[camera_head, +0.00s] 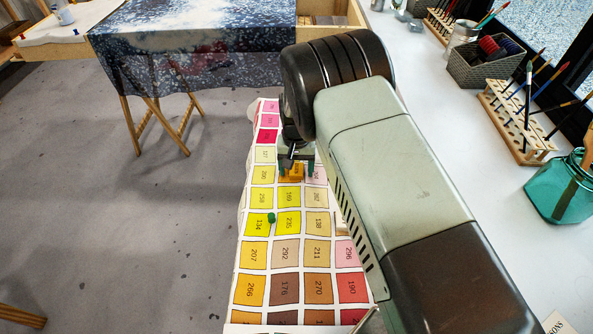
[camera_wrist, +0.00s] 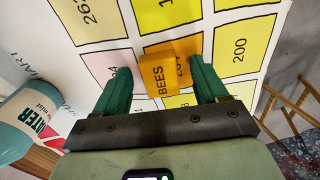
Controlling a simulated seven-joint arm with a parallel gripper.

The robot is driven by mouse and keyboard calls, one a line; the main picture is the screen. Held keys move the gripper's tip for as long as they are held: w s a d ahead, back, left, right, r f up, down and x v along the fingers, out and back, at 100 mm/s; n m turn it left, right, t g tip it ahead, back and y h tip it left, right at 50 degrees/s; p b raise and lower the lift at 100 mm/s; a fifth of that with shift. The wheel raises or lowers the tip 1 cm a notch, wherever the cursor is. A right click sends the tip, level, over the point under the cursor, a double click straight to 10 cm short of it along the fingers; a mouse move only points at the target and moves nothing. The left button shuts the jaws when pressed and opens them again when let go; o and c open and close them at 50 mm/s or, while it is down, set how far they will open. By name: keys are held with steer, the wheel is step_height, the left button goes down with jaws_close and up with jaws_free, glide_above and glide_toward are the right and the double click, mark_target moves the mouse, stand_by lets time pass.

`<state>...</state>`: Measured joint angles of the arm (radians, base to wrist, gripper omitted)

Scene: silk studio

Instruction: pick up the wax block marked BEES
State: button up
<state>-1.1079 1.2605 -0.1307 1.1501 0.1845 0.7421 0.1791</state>
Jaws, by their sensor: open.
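The wax block marked BEES (camera_wrist: 161,76) is a small yellow-orange block lying on the printed colour chart (camera_wrist: 83,65). My gripper is open. In the head view the block (camera_head: 291,172) shows as an orange patch between the fingers (camera_head: 296,166), partly hidden by the gripper. The chart (camera_head: 272,243) has numbered colour squares.
A teal water bottle (camera_wrist: 22,122) stands at the left in the wrist view. A small green object (camera_head: 271,217) is on the chart. A grey basket (camera_head: 482,68), wooden brush rack (camera_head: 519,128) and teal glass jar (camera_head: 558,188) line the right. A cloth-covered table (camera_head: 190,45) stands beyond.

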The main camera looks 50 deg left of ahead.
steer(key=shift+c, duration=0.3)
steer(key=c, duration=1.1)
